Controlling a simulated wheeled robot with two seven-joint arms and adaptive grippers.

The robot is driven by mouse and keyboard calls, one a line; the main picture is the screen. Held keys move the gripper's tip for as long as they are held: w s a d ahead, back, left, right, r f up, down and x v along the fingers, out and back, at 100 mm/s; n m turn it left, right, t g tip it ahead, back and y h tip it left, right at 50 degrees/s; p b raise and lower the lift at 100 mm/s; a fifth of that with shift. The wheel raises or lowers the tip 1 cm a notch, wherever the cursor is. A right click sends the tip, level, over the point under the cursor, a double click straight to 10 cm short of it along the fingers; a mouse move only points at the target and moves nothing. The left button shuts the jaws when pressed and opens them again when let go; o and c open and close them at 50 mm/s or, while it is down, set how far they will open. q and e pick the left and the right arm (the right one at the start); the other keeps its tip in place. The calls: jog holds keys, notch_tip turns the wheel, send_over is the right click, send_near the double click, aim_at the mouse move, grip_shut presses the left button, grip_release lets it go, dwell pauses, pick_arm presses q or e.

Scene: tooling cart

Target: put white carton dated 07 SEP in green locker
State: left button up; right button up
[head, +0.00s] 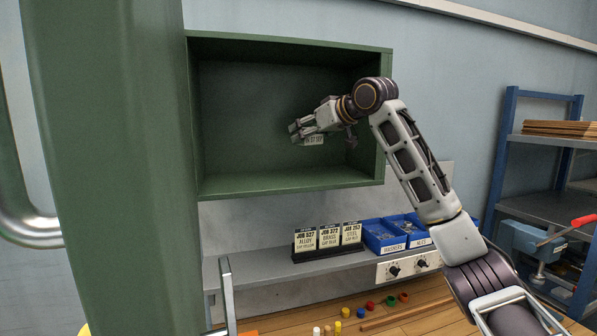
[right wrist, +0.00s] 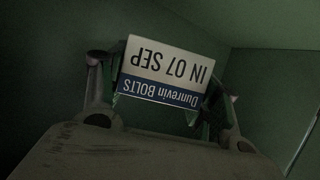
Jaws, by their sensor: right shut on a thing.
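The green locker (head: 290,183) is mounted on the wall, with its door (head: 115,170) swung open on the left. My right gripper (head: 303,135) is inside the locker opening, above its floor, and is shut on the white carton (head: 314,140). In the right wrist view the carton (right wrist: 165,70) sits between the two fingers, its label upside down, reading "Dunrevin BOLTS" and "IN 07 SEP". Whether the carton touches the locker floor cannot be told. My left gripper is not in view.
Below the locker is a grey shelf (head: 290,268) with job cards (head: 328,238) and blue bins (head: 383,237). A wooden bench with small coloured pieces lies lower. A blue rack (head: 500,160) stands at right. The locker interior around the carton looks empty.

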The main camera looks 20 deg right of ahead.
send_over(309, 178)
jog(key=shift+w+a+f+p, duration=0.1)
jog(key=shift+f+p, duration=0.05)
jog(key=shift+f, duration=1.15)
jog(key=shift+w+f+p, duration=0.1)
jog(key=shift+f+p, duration=0.05)
jog(key=shift+f, duration=1.1)
jog(key=shift+f, duration=0.15)
jog(key=shift+f+p, duration=0.35)
jog(key=shift+f, duration=1.6)
jog(key=shift+f, duration=0.1)
jog(key=o, duration=1.3)
jog(key=shift+o, duration=0.2)
jog(key=shift+s, duration=0.15)
jog(key=b+v, duration=0.3)
jog(key=v, duration=0.9)
jog(key=shift+b, duration=0.35)
